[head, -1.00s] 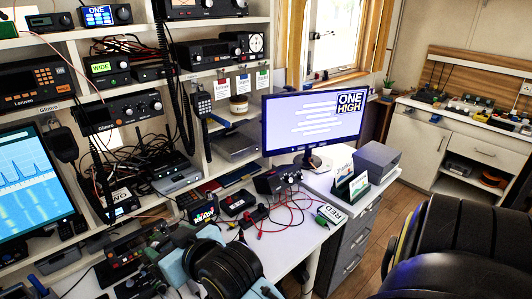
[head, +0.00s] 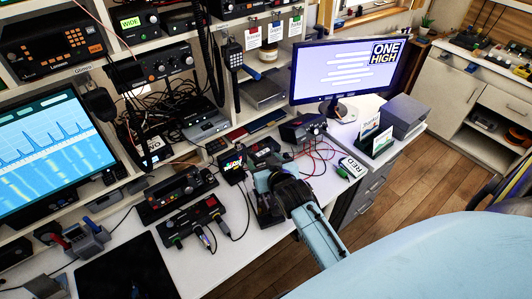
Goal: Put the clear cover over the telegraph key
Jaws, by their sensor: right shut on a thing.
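My right gripper (head: 265,208) points down at the white desk, right of the middle, with my light blue arm and black wrist above it. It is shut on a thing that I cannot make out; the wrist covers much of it. I cannot pick out the clear cover. I cannot identify the telegraph key for sure either; small dark devices stand close around the gripper, and part of that spot is hidden. My left gripper is not in view.
Left of the gripper are a black device (head: 190,220) with cables and a small lit screen (head: 232,165). Behind are a black box (head: 302,128) with red leads and a monitor (head: 345,75). Bare desk (head: 225,262) shows in front.

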